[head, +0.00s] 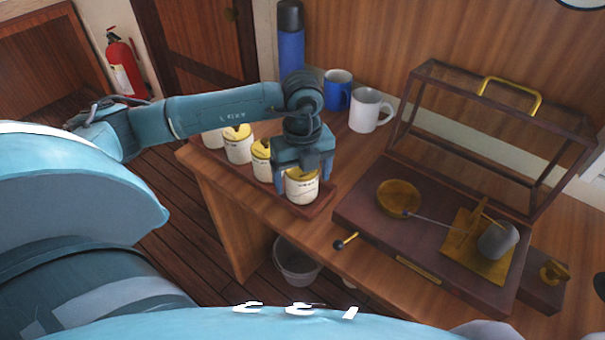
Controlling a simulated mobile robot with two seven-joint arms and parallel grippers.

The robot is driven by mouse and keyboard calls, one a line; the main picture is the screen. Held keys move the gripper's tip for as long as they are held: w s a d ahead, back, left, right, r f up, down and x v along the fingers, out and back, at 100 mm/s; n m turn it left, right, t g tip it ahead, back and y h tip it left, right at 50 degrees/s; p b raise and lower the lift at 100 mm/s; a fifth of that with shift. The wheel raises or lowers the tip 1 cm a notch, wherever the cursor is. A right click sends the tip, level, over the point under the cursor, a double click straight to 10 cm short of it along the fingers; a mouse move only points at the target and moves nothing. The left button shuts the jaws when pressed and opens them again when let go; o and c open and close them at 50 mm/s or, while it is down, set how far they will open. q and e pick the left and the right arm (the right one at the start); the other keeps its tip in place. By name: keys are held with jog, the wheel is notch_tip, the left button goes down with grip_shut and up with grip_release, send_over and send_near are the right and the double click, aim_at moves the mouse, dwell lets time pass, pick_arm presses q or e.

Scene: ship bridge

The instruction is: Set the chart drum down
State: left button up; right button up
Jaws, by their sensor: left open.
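A white chart drum (302,188) with a yellow top stands upright at the near end of a dark wooden rack (322,206). My left gripper (302,182) comes down over this drum from above. Its jaws are open, with one finger on each side of the drum. Whether the fingers touch it I cannot tell. The gripper body hides part of the drum's top. Similar drums stand behind it in the rack, one of them (238,145) partly covered by my arm. My right gripper is out of view.
Right of the rack is an instrument base (365,215) with a brass dish (398,198), a thin arm and a grey cylinder (497,241). Its glazed cover (425,70) stands tipped up behind. A white mug (370,110), blue mug (338,90) and flask (290,45) stand behind.

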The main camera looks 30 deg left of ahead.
pick_arm(q)
notch_tip(320, 180, up, 12)
jog(key=shift+r+b, duration=0.15)
jog(key=shift+b, duration=0.45)
